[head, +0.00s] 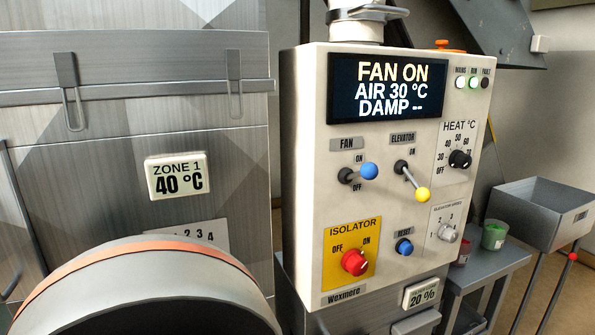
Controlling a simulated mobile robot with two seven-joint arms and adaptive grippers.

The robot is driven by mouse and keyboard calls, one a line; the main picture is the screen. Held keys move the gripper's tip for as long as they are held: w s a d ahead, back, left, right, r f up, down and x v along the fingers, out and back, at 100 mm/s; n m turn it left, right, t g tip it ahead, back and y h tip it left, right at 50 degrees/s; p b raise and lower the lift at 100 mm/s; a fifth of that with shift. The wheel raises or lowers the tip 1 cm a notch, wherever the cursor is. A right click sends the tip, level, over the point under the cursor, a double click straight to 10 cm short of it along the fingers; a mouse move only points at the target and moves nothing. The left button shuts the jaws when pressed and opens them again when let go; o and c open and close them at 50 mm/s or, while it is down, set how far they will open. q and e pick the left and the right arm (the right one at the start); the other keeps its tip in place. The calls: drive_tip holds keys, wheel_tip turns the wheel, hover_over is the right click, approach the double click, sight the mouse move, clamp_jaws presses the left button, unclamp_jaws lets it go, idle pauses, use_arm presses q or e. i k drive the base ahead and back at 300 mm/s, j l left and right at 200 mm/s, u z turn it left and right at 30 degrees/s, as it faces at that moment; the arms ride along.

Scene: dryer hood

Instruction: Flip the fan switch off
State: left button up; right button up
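The fan switch (369,171) is a short lever with a blue ball on the cream control panel (300,190), under a FAN label. Its lever sticks out to the right and slightly up from a dark pivot, between the ON mark above and the OFF mark below. The display (387,90) reads FAN ON, AIR 30 °C, DAMP --. Neither of my grippers shows in the head view.
Right of the fan switch is the elevator lever (423,195) with a yellow ball, pointing down right. Below are a red isolator knob (354,262) and blue reset button (404,247). A large rounded grey body (150,285) with an orange band fills the lower left.

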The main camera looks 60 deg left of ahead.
sight(361, 174)
drive_tip(key=u, duration=2.65)
